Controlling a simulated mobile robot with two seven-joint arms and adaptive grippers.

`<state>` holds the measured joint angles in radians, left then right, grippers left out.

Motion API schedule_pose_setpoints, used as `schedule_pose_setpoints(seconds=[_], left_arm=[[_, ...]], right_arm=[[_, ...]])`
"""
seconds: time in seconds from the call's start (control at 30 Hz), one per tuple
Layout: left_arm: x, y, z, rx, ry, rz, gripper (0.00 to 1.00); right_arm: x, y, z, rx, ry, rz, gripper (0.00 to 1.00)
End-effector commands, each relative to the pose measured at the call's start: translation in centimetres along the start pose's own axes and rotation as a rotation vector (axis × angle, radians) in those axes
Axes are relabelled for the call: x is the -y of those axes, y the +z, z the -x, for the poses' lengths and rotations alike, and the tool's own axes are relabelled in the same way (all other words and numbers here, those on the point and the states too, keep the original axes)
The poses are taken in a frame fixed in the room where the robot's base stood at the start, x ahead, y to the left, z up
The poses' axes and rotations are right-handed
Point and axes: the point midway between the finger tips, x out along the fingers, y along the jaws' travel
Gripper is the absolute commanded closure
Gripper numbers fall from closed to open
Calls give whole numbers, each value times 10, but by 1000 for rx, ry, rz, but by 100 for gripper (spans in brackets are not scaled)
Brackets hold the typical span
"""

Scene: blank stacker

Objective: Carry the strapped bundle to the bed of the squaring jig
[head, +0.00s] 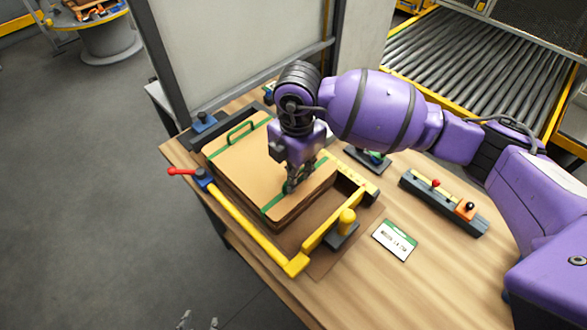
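The strapped bundle (235,163) is a square stack of tan sheets with green straps. A green handle (240,131) stands up on its left strap. The bundle lies within the squaring jig, between its dark back fence and yellow rails (245,222); I cannot tell whether it rests fully on the brown bed (275,240). My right gripper (291,186) points down at the bundle's right strap, fingers close together; its grip there is hidden by its own body. Two grey fingertips, apparently of my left gripper (199,321), show apart at the bottom edge, away from the bundle.
A red-knobbed lever (180,171) sticks out at the jig's left, and a yellow knob (347,218) stands at its front right. A label card (395,240) and a dark control bar (445,200) lie to the right. A panel rises behind; the front right tabletop is clear.

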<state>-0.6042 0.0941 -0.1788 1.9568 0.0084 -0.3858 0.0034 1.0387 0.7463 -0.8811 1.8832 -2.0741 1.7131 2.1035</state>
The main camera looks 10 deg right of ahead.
Motion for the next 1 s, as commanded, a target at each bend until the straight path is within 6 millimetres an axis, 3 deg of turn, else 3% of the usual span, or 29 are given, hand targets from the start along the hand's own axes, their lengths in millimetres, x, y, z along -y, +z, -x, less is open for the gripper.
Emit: schedule_pose_setpoints(seconds=[0.47,0.77,1.0], left_arm=[[-4,-9,-4,-15,3,9,61],[-6,-20,-4,-31,6,14,61],[-5,-14,0,-19,6,8,61]], right_arm=[[0,0,5,0,-1,0,75],[-1,0,62,2,3,1,75],[0,0,106,1,0,0,75]])
